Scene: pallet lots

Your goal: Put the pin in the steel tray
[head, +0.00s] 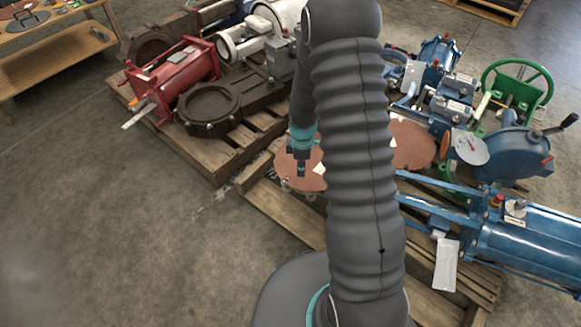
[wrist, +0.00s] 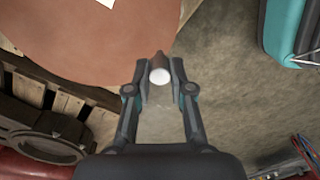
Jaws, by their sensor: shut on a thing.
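My gripper (wrist: 159,72) is shut on the pin (wrist: 160,76), whose pale round end shows between the fingertips in the wrist view. In the head view my gripper (head: 301,170) points down in front of a round copper-brown disc (head: 286,178) on a pallet; the pin cannot be made out there. In the wrist view the disc (wrist: 90,35) fills the upper left, beyond the fingertips. I cannot make out a steel tray in either view.
A wooden bench (head: 55,68) with small items stands at the far left. A pallet (head: 222,158) carries a red cylinder unit (head: 180,80) and dark castings. Blue and green valve gear (head: 515,85) crowds the right. The concrete floor at left is clear.

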